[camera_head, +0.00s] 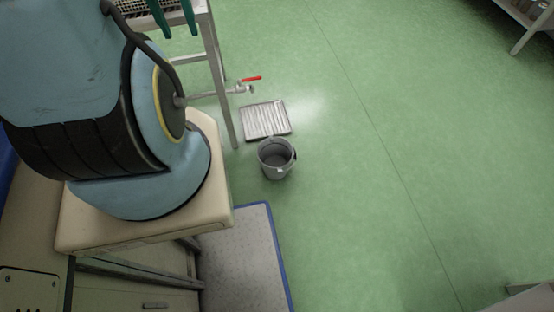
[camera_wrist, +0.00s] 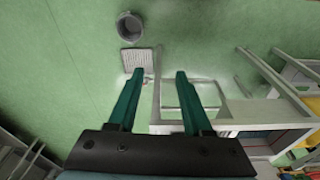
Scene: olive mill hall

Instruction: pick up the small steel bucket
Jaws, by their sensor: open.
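The small steel bucket (camera_head: 278,172) stands upright on the green floor, right of centre-left in the head view, and looks empty. It also shows near the top of the wrist view (camera_wrist: 131,37), beyond my fingertips. My gripper (camera_wrist: 160,73) is open, with two green fingers apart and nothing between them. In the head view the fingers (camera_head: 173,25) show at the top left, in front of a metal stand, well apart from the bucket. Nothing covers the bucket in either view.
A ribbed metal grate (camera_head: 265,119) lies just behind the bucket. A tap with a red handle (camera_head: 251,79) juts from the metal stand (camera_head: 219,80). A blue-edged grey mat (camera_head: 240,255) lies in front. The floor to the right is wide and clear.

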